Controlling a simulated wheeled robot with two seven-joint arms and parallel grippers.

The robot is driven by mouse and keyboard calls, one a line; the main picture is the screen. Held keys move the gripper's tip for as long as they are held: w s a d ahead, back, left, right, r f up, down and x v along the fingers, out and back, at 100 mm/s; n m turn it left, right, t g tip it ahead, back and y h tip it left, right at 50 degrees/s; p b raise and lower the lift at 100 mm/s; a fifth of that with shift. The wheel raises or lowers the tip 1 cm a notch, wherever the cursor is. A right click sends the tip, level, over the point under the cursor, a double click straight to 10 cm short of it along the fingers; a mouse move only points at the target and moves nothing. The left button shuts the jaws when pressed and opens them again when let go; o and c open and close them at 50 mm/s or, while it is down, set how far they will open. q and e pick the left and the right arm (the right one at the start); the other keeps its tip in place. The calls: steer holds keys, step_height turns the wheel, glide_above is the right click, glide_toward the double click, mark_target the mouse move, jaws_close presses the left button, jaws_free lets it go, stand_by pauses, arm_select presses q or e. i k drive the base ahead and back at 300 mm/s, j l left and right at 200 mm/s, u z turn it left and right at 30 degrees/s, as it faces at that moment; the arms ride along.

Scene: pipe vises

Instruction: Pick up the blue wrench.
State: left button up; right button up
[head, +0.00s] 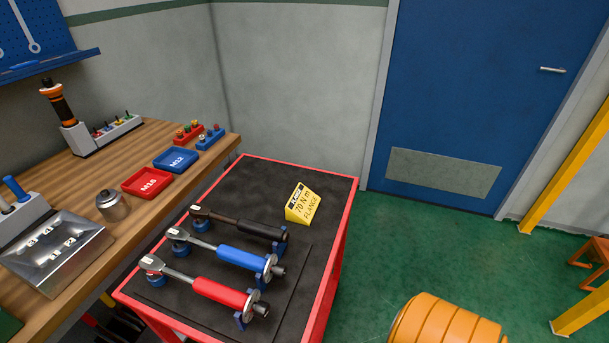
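The blue wrench (241,257) is a torque wrench with a blue handle and a silver shaft and head. It lies on blue holders on the black top of a red-edged cart (262,187). It is the middle one of three parallel wrenches. A black wrench (248,226) lies behind it and a red wrench (219,291) lies in front of it. Neither of my grippers shows in the head view.
A yellow "70 Nm FLANGE" sign (303,205) stands on the cart's back right. A wooden workbench (92,180) with red (147,182) and blue (176,160) trays adjoins the cart on the left. An orange barrel (448,322) stands right of the cart on green floor.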

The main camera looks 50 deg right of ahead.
mark_target(179, 237)
steer(key=z, duration=0.75)
steer(key=j+z, duration=0.95)
steer(key=k+j+z, duration=0.2)
steer(key=j+z, duration=0.25)
